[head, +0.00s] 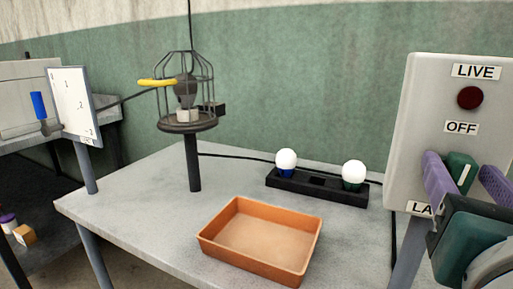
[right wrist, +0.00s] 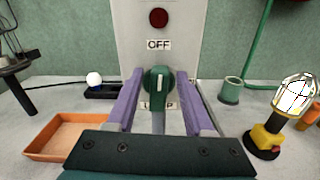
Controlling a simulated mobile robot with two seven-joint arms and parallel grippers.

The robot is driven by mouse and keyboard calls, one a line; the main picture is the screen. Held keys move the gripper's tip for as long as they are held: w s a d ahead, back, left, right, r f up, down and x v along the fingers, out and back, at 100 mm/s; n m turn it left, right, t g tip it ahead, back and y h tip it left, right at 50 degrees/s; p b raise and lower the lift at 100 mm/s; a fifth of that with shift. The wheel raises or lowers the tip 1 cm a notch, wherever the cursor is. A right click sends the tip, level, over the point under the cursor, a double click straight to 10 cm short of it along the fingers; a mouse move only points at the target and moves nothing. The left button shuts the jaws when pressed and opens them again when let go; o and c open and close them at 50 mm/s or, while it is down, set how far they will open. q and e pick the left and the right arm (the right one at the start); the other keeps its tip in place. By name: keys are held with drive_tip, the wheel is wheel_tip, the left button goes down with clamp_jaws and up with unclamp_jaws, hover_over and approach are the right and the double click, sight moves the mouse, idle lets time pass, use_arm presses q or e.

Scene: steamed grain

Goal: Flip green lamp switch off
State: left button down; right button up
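The green rotary lamp switch (head: 461,168) is on the front of a pale upright panel (head: 425,120), between the OFF label and a partly hidden lower label. In the right wrist view the green switch (right wrist: 157,88) has a white mark on its upper half, pointing up toward OFF. My right gripper (head: 468,182) is open, its two purple fingers on either side of the switch, with narrow gaps visible in the right wrist view (right wrist: 158,92). I cannot tell whether either finger touches it. My left gripper is not in view.
A dark red indicator (head: 470,98) sits under the LIVE label. An orange tray (head: 262,240) and a black holder (head: 316,188) with two white bulbs stand on the grey table. A yellow-based caged lamp (right wrist: 268,138) and green cup (right wrist: 231,90) are right.

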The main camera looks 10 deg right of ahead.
clamp_jaws()
idle(0.3)
drive_tip(key=shift+r+n+p, duration=0.1)
drive_tip(key=shift+n+p, duration=0.2)
drive_tip(key=shift+p, duration=0.1)
drive_tip(key=shift+a+n, duration=0.1)
drive_tip(key=shift+n, duration=0.2)
drive_tip(key=shift+o, duration=0.7)
unclamp_jaws()
drive_tip(key=shift+w, duration=0.1)
